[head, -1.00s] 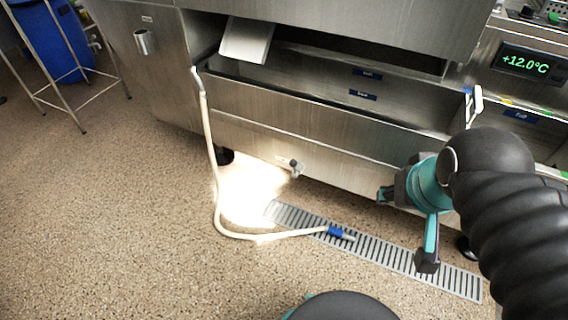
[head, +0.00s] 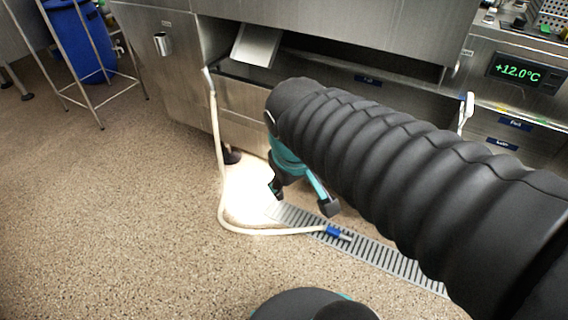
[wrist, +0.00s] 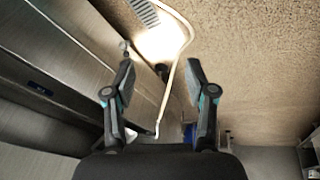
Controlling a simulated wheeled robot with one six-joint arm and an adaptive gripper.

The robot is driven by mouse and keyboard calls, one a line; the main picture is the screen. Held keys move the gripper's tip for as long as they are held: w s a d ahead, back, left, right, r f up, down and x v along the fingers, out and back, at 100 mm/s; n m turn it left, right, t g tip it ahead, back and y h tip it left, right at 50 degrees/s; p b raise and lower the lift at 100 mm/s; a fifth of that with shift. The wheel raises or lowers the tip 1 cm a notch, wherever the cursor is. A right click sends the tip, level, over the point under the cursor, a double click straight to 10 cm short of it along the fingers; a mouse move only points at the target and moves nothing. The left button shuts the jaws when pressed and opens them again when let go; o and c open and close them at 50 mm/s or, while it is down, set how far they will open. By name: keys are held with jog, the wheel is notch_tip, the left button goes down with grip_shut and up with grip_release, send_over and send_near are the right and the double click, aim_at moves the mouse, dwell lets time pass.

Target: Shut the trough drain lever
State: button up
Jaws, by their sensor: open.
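The steel trough (head: 245,97) spans the back of the head view, and its wall fills the left of the wrist view (wrist: 75,60). My gripper (head: 302,198) is open and empty, low in front of the trough. In the wrist view my gripper (wrist: 160,68) has its two fingers wide apart. A small metal drain valve with its lever (wrist: 124,46) shows on the trough wall just beyond the left fingertip, apart from it as far as I can tell. The lever's angle is too small to read. In the head view my arm hides the valve.
A pale hose (head: 219,180) hangs from the trough's left end to the floor; its blue fitting (head: 333,231) lies on the floor grate (head: 385,257). The hose also crosses between my fingers in the wrist view (wrist: 172,90). A wire stand and blue bin (head: 85,50) stand far left. Left floor is clear.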

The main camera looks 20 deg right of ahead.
jog(key=w+d+f+n+g+h, duration=0.35)
jog(key=w+f+n+h, duration=0.2)
jog(key=w, duration=0.35)
jog(key=w+d+f+n+g+h, duration=0.2)
jog(key=w+d+f+n+h, duration=0.2)
jog(key=w+f+n, duration=0.4)
jog(key=w+a+f+n+t+h, duration=0.2)
jog(key=w+f+n+t+h, duration=0.15)
jog(key=w+f+n, duration=0.5)
jog(key=w+a+f+n+t+h, duration=0.1)
jog(key=w+f+n+t+h, duration=0.3)
jog(key=f, duration=0.8)
jog(key=shift+y, duration=0.7)
jog(key=x, duration=0.4)
jog(key=w+x, duration=0.1)
jog(key=x, duration=0.8)
jog(key=shift+w+d, duration=0.1)
jog(key=shift+w, duration=0.2)
grip_shut()
